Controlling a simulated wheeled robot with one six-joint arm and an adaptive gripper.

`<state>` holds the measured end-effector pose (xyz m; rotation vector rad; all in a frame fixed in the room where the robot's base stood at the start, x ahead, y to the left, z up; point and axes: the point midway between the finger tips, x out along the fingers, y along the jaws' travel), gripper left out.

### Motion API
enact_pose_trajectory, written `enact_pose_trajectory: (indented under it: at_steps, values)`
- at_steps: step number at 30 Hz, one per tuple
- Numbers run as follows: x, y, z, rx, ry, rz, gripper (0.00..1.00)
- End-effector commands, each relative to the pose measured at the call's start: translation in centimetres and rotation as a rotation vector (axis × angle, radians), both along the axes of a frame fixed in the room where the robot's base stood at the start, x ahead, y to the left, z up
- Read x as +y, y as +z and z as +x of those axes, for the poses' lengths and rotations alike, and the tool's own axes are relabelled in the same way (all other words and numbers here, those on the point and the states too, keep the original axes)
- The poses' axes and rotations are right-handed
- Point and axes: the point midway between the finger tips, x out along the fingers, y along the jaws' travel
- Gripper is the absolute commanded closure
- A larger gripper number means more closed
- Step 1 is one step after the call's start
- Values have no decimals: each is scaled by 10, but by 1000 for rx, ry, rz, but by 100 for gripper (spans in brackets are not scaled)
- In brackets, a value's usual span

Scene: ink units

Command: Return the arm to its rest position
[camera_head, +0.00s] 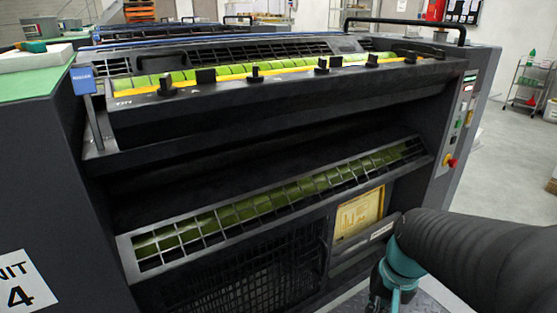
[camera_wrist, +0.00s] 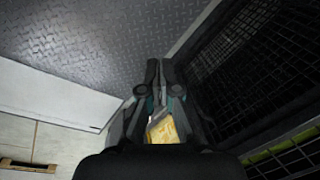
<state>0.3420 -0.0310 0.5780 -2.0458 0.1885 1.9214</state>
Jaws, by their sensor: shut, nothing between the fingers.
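My arm (camera_head: 470,255) reaches in from the right edge of the head view and bends down at a teal joint near the bottom. My gripper (camera_wrist: 160,68) shows in the wrist view with its two dark fingers together and nothing held between them. It points over grey tread-plate flooring (camera_wrist: 100,45), beside a dark mesh guard (camera_wrist: 250,60). A yellowish patch (camera_wrist: 163,130) shows between the gripper's linkages; I cannot tell what it is. The gripper's fingers cannot be made out in the head view.
A dark ink unit (camera_head: 200,150) with green rollers behind grids fills the middle. A yellow panel (camera_head: 359,212) sits low, close to my arm. A control strip with a red knob (camera_head: 451,163) is above the arm. Open floor (camera_head: 510,180) and a trolley (camera_head: 526,88) lie right.

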Motion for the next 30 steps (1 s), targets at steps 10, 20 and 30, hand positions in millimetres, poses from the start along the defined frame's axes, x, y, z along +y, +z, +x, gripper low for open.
enact_pose_trajectory:
  at_steps: [10,20,30]
  values:
    - [8,65,-32,-264,210,-208,100]
    - [29,102,-47,-427,277,-219,100]
    - [31,101,-47,-425,286,-216,100]
